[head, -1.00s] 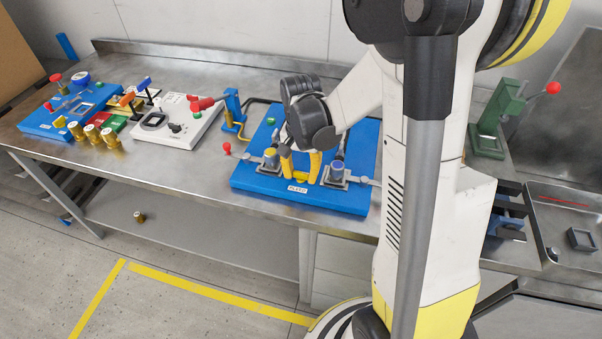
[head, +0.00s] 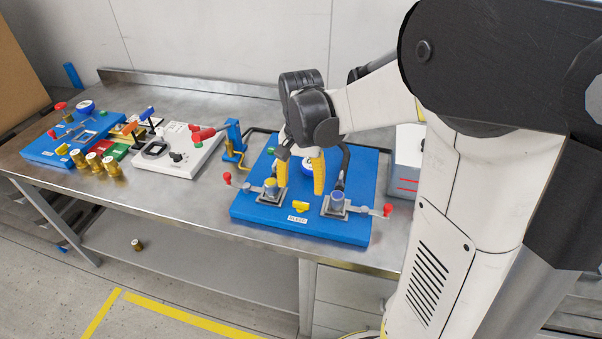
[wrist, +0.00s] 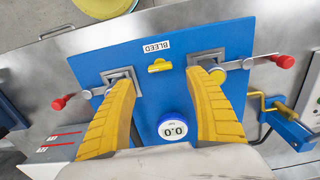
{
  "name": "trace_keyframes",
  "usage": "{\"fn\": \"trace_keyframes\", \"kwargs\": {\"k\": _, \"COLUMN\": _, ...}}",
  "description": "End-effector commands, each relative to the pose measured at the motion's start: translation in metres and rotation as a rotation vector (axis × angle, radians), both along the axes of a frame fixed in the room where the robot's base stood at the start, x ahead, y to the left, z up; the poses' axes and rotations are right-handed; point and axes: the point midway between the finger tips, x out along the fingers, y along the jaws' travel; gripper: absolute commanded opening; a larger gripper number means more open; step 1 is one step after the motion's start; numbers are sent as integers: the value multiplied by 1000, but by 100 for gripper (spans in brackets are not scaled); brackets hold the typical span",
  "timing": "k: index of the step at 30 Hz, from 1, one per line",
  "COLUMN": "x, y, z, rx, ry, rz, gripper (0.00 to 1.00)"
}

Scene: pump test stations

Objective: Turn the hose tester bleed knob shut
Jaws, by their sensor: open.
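The yellow bleed knob (head: 299,207) sits at the front of the blue hose tester board (head: 270,223), beside the white BLEED label (head: 297,219). In the wrist view the knob (wrist: 159,66) shows whole, its bar lying roughly parallel to the label (wrist: 157,46). My gripper (head: 301,177) is open and empty above the board, behind the knob in the head view. In the wrist view its yellow fingers (wrist: 166,92) are spread wide, the knob in the gap beyond their tips and touched by neither. The round gauge (wrist: 174,128) reads 0.0.
Clamp fixtures with red-knobbed levers (head: 227,178) (head: 388,209) flank the knob. A blue stand with a yellow crank (head: 234,140) is left of the board. A white tester (head: 180,150) and several brass fittings (head: 92,160) stand farther left. The bench front edge is clear.

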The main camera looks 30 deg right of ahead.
Motion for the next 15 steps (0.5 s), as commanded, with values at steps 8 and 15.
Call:
{"fn": "trace_keyframes", "kwargs": {"k": 8, "x": 0, "y": 0, "z": 38, "rx": 0, "ry": 0, "rz": 0, "gripper": 63}}
{"fn": "trace_keyframes", "kwargs": {"k": 15, "x": 0, "y": 0, "z": 42, "rx": 0, "ry": 0, "rz": 0, "gripper": 63}}
